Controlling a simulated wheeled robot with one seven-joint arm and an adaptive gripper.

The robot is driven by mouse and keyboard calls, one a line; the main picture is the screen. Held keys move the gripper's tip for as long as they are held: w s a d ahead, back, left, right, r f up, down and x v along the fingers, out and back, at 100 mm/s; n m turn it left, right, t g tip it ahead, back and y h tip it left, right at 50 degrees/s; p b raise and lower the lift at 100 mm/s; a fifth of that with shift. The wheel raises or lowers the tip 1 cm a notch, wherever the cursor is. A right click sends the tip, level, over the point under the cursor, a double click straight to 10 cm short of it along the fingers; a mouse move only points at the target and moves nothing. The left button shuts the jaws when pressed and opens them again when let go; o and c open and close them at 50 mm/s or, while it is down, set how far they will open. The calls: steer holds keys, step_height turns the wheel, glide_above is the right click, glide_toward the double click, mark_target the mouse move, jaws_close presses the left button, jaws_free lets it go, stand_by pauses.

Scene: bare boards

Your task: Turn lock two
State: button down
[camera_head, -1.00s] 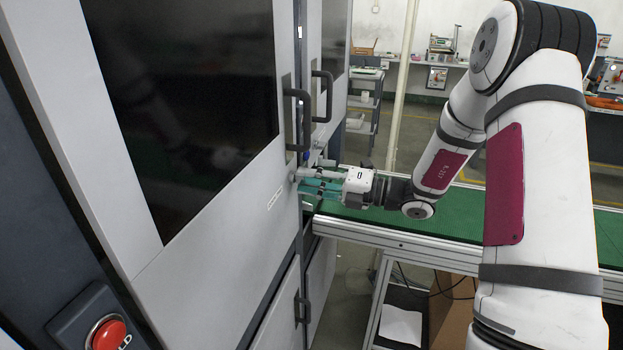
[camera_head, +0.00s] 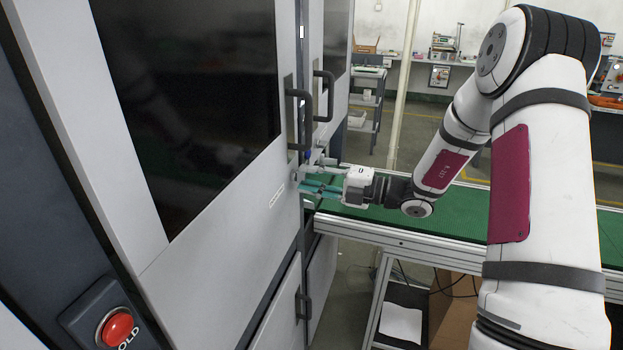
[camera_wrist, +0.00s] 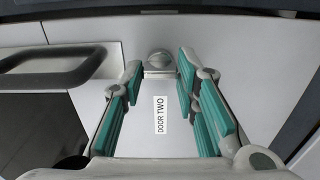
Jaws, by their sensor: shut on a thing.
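Lock two is a small round metal knob (camera_wrist: 158,57) on a pale door panel, just above a "DOOR TWO" label (camera_wrist: 161,115) in the wrist view. My gripper (camera_wrist: 159,70) has its teal-padded fingers on both sides of the knob, with the tips closed on it. In the head view my gripper (camera_head: 312,184) reaches left to the edge of the grey door (camera_head: 235,240), below its dark handle. The knob itself is mostly hidden there by the fingers. The door looks closed.
Dark handles (camera_head: 302,120) stick out just above my gripper. A green conveyor (camera_head: 470,225) runs below and to the right of my forearm. A red button (camera_head: 117,327) is at the lower left. A pale pole (camera_head: 402,95) stands behind.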

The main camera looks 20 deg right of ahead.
steer(key=c, duration=1.2)
jaws_free()
steer(key=shift+c, duration=0.2)
steer(key=v, duration=1.2)
